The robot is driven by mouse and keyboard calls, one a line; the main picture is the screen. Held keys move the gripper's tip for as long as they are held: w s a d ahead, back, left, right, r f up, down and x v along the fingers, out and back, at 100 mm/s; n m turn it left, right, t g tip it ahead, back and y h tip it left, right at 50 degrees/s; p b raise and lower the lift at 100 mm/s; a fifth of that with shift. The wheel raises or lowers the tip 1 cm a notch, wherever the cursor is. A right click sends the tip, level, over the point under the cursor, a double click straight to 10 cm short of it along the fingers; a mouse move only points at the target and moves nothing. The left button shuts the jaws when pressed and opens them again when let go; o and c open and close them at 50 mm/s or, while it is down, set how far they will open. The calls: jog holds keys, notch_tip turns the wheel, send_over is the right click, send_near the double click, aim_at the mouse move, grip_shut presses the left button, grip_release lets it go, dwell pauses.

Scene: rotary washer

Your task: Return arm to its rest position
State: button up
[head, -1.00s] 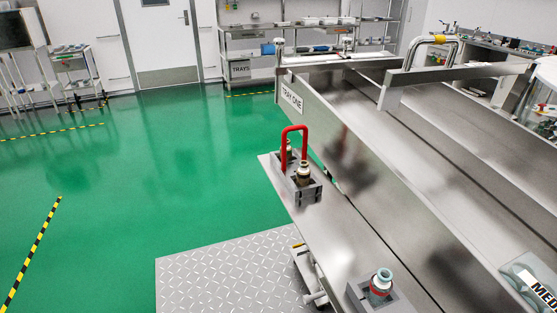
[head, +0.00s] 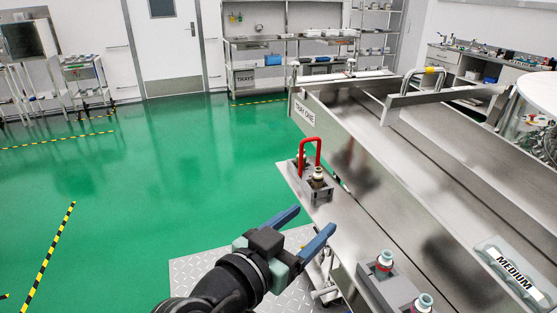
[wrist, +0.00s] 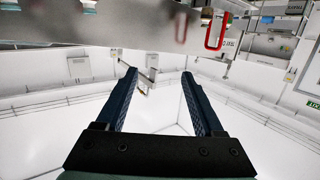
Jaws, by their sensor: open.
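My gripper (head: 307,228) is at the bottom middle of the head view, with two blue fingers spread apart and nothing between them. It is above the diamond-plate platform and to the left of the steel bench edge. In the wrist view my gripper (wrist: 157,75) is also open and empty, and the room appears upside down behind it. My black wrist and forearm reach in from the bottom of the head view.
The steel bench with the TRAY ONE label (head: 304,111) fills the right side. A red handle (head: 309,153) and bottle-like fittings (head: 384,262) stand on its near ledge. The diamond-plate platform (head: 190,268) lies below. Green floor (head: 150,190) is clear at left.

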notch_tip(320, 180, up, 21)
jog(key=a+n+t+y+p, duration=0.2)
jog(key=n+t+y, duration=0.15)
jog(key=t, duration=0.35)
jog(key=s+a+r+n+t+y+p, duration=0.1)
jog(key=s+r+n+t+y, duration=0.1)
jog(key=s+r, duration=0.4)
jog(key=s+a+r+n+t+y+p, duration=0.1)
jog(key=s+r+t+y, duration=0.3)
jog(key=r, duration=0.9)
jog(key=s+n+t, duration=0.1)
jog(key=s, duration=0.2)
jog(key=shift+a+r, duration=0.15)
jog(key=shift+r, duration=0.15)
jog(key=shift+y, duration=0.25)
